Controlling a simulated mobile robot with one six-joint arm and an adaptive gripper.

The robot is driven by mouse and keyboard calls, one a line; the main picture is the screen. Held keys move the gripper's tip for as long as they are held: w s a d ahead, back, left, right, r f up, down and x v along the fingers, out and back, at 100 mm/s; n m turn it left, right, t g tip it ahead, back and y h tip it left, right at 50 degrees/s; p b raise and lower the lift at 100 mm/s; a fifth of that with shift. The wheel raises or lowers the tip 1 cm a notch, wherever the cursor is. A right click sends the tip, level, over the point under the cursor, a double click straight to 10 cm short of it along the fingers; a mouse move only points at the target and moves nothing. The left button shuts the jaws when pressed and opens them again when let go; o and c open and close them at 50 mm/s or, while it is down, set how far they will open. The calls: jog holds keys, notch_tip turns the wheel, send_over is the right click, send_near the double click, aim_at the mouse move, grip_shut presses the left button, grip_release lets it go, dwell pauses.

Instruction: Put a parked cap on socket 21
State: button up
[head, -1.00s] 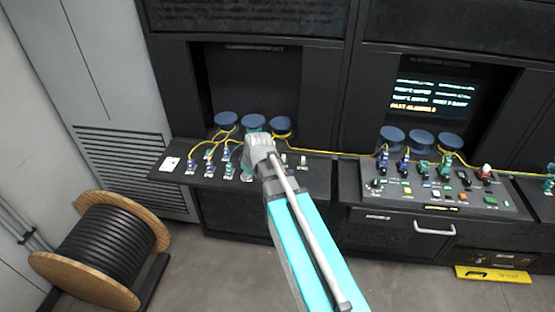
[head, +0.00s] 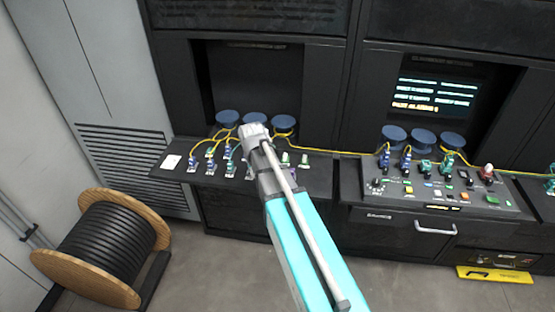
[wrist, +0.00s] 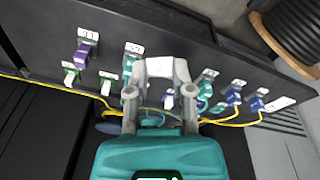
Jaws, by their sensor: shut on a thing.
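My gripper (wrist: 160,80) is over the left console shelf, its grey fingers close in front of a white patch that could be a label or a held piece. The thing between the fingers is too small and hidden to make out. My gripper also shows in the head view (head: 252,132), in front of the blue spools. In the wrist view a purple connector (wrist: 82,55) stands by a number label (wrist: 88,35) that I cannot read surely. Two small green-and-white pieces (wrist: 71,75) (wrist: 106,84), possibly parked caps, stand beside it. I cannot tell which socket is 21.
Blue-ended connectors (wrist: 233,98) with yellow cables stand along the same shelf (head: 318,180). Blue spools (head: 228,118) sit behind them. A second console with buttons (head: 440,195) and a lit screen (head: 435,95) is to the right. A cable drum (head: 105,250) stands on the floor at left.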

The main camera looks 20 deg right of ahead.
jog(key=m, duration=0.1)
jog(key=d+m+g, duration=0.1)
jog(key=m, duration=0.1)
jog(key=shift+w+d+f+g, duration=0.1)
jog(key=shift+w+f+g, duration=0.05)
jog(key=shift+w+g, duration=0.15)
jog(key=d+r+m+t+y, duration=0.3)
jog(key=d+m+y, duration=0.4)
jog(key=m, duration=1.2)
jog(key=shift+d+r+m+t+y+b, duration=0.2)
jog(key=shift+r+m+t+y+b, duration=0.2)
jog(key=shift+t, duration=0.2)
jog(key=shift+w+a+f, duration=0.1)
